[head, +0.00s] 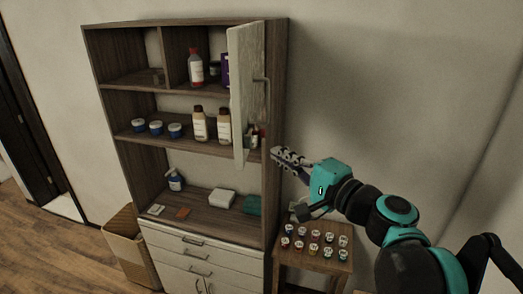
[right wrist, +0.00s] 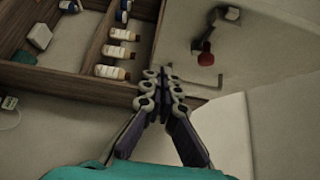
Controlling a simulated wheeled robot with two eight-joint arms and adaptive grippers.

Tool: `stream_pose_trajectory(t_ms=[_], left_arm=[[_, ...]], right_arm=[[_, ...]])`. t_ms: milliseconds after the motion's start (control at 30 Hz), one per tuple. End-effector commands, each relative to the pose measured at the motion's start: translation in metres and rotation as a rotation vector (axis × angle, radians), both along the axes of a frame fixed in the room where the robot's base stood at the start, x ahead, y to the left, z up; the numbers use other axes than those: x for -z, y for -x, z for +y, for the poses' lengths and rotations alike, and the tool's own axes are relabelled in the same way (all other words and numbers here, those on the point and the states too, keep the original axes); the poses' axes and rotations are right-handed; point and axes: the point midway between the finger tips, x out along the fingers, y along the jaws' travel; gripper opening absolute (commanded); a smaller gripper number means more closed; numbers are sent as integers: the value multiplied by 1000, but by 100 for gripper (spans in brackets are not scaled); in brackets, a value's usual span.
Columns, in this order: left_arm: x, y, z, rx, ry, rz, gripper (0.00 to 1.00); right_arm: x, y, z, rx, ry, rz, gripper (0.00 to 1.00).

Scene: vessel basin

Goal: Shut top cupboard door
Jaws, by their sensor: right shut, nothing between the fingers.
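The top cupboard door (head: 245,95) is a pale panel with a bar handle (head: 267,90) on its right-hand face. It stands open, swung out from the right side of the dark wooden cupboard (head: 278,130), so I see it at a steep angle. My right gripper (head: 278,155) is shut and empty, to the right of the door's lower part; I cannot tell whether it touches the door. In the right wrist view its fingers (right wrist: 164,90) are together, with shelves and bottles to the left and a pale surface to the right. My left gripper is not in view.
Shelves hold a red-capped bottle (head: 195,68), brown-capped bottles (head: 199,125) and blue-lidded jars (head: 156,127). White drawers (head: 195,252) are below. A small wooden table (head: 318,262) with several little jars stands under my right arm. A woven basket (head: 130,245) is at lower left.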

Motion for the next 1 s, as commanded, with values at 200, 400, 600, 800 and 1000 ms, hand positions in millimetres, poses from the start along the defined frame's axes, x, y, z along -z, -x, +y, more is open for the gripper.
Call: stream_pose_trajectory(t_ms=[200,400,600,800,1000], left_arm=[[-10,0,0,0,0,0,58],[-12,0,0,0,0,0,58],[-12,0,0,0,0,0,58],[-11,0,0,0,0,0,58],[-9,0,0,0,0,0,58]], right_arm=[[-1,-10,32,-4,0,0,0],[0,-12,44,0,0,0,0],[0,-12,45,1,1,-1,0],[0,-12,46,1,1,-1,0],[1,-19,58,21,1,0,0]])
